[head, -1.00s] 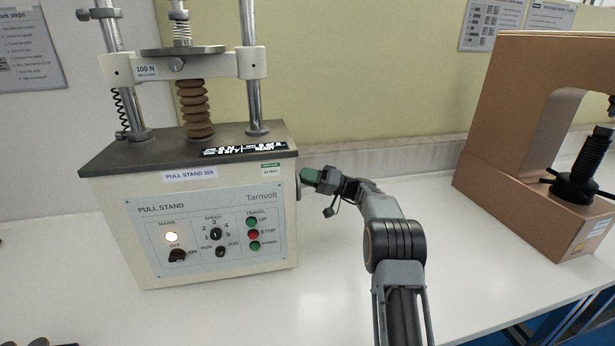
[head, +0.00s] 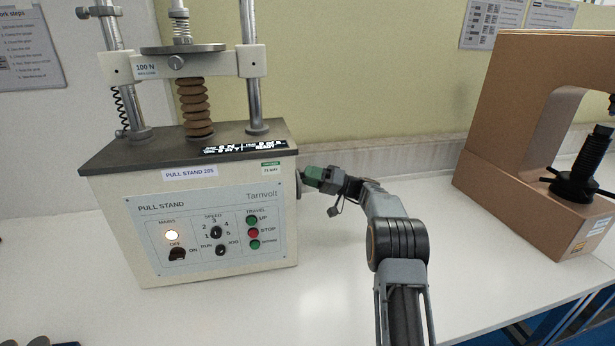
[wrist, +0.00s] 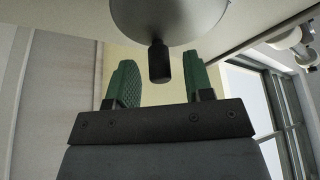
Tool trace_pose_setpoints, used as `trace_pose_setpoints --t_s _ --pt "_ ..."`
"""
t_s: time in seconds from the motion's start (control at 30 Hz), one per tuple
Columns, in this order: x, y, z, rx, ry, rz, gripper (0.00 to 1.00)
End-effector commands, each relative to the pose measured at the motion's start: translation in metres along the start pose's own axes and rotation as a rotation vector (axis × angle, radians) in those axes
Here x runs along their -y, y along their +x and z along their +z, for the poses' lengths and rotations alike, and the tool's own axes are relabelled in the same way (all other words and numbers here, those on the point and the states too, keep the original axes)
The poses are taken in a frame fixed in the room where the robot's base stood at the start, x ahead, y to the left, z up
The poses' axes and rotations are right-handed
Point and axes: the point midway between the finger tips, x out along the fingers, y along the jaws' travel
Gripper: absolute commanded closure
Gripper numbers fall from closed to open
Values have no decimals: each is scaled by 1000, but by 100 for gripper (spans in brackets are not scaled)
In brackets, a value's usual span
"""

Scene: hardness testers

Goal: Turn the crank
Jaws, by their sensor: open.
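The crank is a round grey metal disc (wrist: 170,15) with a short black handle (wrist: 158,62), seen at the top of the wrist view. In the head view, only a thin edge of the disc (head: 299,184) shows on the right side of the pull stand (head: 215,235). My gripper (head: 307,176) is beside that right side, with green finger pads. In the wrist view, my gripper (wrist: 160,76) is open, with one finger on each side of the handle. The handle's end lies between the fingertips, with gaps on both sides. In the head view, the handle is hidden.
The pull stand stands on a white table (head: 340,270), with two upright posts and a crosshead (head: 190,66) above. A copper-coloured frame machine (head: 510,130) with a black spoked handwheel (head: 578,185) stands at the right. The table between them is clear apart from my arm.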

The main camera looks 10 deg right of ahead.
Motion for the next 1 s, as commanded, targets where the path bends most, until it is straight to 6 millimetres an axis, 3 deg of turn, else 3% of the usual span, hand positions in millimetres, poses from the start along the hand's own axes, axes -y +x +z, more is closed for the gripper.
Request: trace_pose_setpoints --t_s 0.5,0.7,1.0 --pt "-1 -99 0 -2 1 1 53" --pt "0 -120 0 0 1 0 53" --pt "0 -127 0 0 1 0 53"
